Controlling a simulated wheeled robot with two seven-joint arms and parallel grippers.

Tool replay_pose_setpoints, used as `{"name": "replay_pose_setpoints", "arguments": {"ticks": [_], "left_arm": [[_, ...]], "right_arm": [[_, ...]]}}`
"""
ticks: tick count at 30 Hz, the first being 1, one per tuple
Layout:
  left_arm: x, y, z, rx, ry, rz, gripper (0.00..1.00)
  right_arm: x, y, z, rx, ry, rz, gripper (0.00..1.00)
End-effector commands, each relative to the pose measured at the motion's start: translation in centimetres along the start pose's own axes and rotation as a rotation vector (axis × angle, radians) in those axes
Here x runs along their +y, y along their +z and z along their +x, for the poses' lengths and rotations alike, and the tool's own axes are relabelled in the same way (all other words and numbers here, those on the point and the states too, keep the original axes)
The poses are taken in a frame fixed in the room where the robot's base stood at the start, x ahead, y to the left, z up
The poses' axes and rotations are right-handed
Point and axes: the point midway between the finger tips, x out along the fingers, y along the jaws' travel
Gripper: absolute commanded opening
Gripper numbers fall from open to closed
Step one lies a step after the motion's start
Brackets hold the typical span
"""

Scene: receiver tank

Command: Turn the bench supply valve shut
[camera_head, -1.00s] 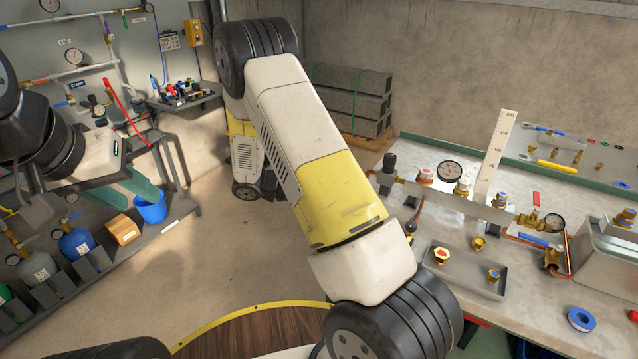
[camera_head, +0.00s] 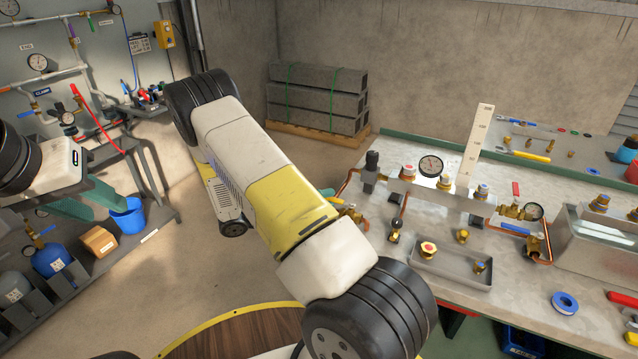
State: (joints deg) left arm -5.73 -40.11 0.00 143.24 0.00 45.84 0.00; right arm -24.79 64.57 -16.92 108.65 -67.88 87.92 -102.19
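The bench pipework carries a round gauge (camera_head: 431,165) and several brass fittings. A red-handled brass valve (camera_head: 515,205) sits at its right, beside a second gauge (camera_head: 533,212). A blue lever (camera_head: 514,228) lies just below it. Another brass fitting (camera_head: 350,211) at the left end is partly hidden by my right arm. I cannot tell which of these is the bench supply valve. My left gripper (camera_head: 75,208) is at the left edge, far from the bench, its green fingers apart and nothing seen between them.
A grey tray (camera_head: 452,272) with fittings lies on the bench (camera_head: 400,236). A blue tape roll (camera_head: 565,302) and a metal box (camera_head: 605,245) are at the right. Stacked blocks (camera_head: 315,98) stand behind. A blue bucket (camera_head: 128,217) is on the left shelf.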

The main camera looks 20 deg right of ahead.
Motion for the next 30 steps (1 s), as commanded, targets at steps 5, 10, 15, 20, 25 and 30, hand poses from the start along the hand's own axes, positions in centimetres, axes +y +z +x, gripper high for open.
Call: {"name": "replay_pose_setpoints", "arguments": {"ticks": [5,10,15,20,25,30], "left_arm": [[0.0,0.0,0.0,0.000,0.000,0.000,0.36],[0.0,0.0,0.0,0.000,0.000,0.000,0.36],[0.0,0.0,0.0,0.000,0.000,0.000,0.36],[0.0,0.0,0.0,0.000,0.000,0.000,0.36],[0.0,0.0,0.0,0.000,0.000,0.000,0.36],[0.0,0.0,0.0,0.000,0.000,0.000,0.36]], "right_arm": [[-0.1,0.0,3.0,0.002,0.000,0.000,0.29],[-0.1,0.0,4.6,0.001,0.000,0.001,0.29],[0.0,0.0,4.9,0.000,0.001,0.001,0.29],[0.0,0.0,4.9,0.000,0.001,0.001,0.27],[0.0,0.0,4.9,0.000,0.001,0.001,0.00],[0.0,0.0,4.9,0.000,0.000,0.001,0.00]]}}
